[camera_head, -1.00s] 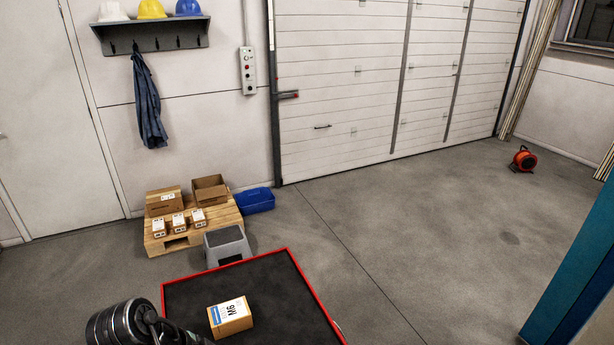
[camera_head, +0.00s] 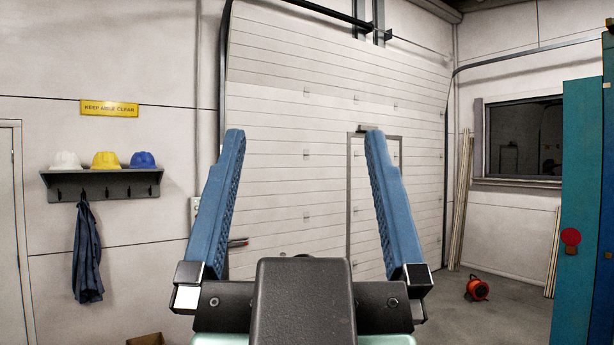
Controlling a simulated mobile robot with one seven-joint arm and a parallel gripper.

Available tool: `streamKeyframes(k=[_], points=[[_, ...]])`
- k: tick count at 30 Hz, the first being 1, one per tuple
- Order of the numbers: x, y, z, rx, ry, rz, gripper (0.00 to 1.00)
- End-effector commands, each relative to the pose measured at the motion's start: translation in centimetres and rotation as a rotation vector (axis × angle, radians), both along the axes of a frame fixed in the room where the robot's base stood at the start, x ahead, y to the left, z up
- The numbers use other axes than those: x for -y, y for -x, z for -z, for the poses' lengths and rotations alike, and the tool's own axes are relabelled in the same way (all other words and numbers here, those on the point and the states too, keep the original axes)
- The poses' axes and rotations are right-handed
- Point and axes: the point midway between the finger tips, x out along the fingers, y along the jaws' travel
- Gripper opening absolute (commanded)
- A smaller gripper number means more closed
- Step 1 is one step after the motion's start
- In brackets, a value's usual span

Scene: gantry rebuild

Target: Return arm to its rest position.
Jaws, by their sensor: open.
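My gripper (camera_head: 304,165) is large in the middle of the head view. Its two blue ribbed fingers point upward and stand wide apart. Nothing is between them; the white sectional door shows through the gap. The dark palm and pale green wrist are at the bottom centre. The rest of my arm is out of view.
A white sectional door (camera_head: 290,110) fills the back wall. A shelf (camera_head: 100,185) with hard hats and a hanging blue jacket (camera_head: 88,250) is at left. A teal upright (camera_head: 583,210) stands at right. A red-orange reel-like object (camera_head: 477,289) lies on open floor.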

Motion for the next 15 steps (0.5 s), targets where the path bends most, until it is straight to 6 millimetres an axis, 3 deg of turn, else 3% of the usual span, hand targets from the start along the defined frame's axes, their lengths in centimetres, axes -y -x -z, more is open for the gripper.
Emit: streamKeyframes(k=[3,12,15], points=[[0.2,0.8,-0.5,0.029,0.013,0.014,1.00],[0.1,0.7,-0.5,0.024,0.011,0.012,1.00],[0.1,0.7,1.1,0.024,0.011,0.012,1.00]])
